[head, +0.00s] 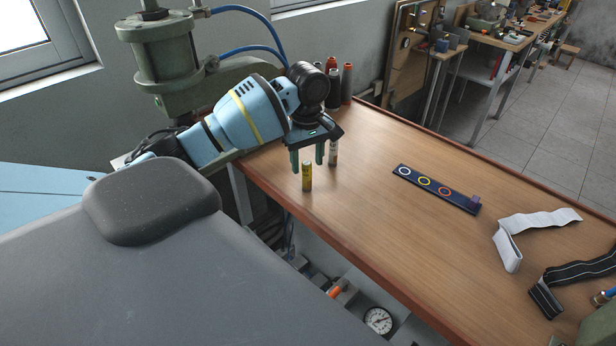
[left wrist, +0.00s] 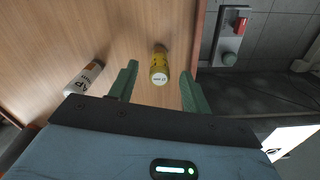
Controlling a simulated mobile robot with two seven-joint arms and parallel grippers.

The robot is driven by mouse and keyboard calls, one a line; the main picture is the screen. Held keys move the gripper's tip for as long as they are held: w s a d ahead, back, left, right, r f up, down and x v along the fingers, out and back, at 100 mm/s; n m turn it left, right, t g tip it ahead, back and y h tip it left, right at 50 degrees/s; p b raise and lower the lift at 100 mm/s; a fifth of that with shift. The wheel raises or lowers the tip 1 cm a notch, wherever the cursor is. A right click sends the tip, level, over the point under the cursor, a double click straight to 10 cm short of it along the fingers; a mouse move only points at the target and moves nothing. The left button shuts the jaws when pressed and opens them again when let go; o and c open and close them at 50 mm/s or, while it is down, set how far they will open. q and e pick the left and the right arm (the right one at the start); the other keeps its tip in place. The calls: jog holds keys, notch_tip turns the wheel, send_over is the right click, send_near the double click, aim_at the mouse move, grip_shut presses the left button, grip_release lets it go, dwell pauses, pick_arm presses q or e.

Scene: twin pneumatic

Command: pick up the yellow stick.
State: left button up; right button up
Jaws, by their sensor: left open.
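The yellow stick (head: 307,178) stands upright on the wooden table (head: 380,240) near its front left edge. In the left wrist view the yellow stick (left wrist: 159,66) shows its pale round end between the two green fingers. My left gripper (head: 307,160) points down just above and behind the stick, open and empty. In the left wrist view the open gripper (left wrist: 160,72) has a finger on each side of the stick with gaps on both sides. My right gripper is not in view.
A white stick (head: 333,155) stands close behind the gripper; it also shows in the left wrist view (left wrist: 84,77). A dark strip with coloured rings (head: 437,188) and a purple piece (head: 475,201) lie mid-table. Straps (head: 515,235) lie at the right. Spools (head: 347,82) stand behind.

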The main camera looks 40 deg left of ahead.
aim_at(307, 174)
pick_arm(q)
jog(key=shift+a+f, duration=0.15)
jog(key=shift+f, duration=2.35)
grip_shut()
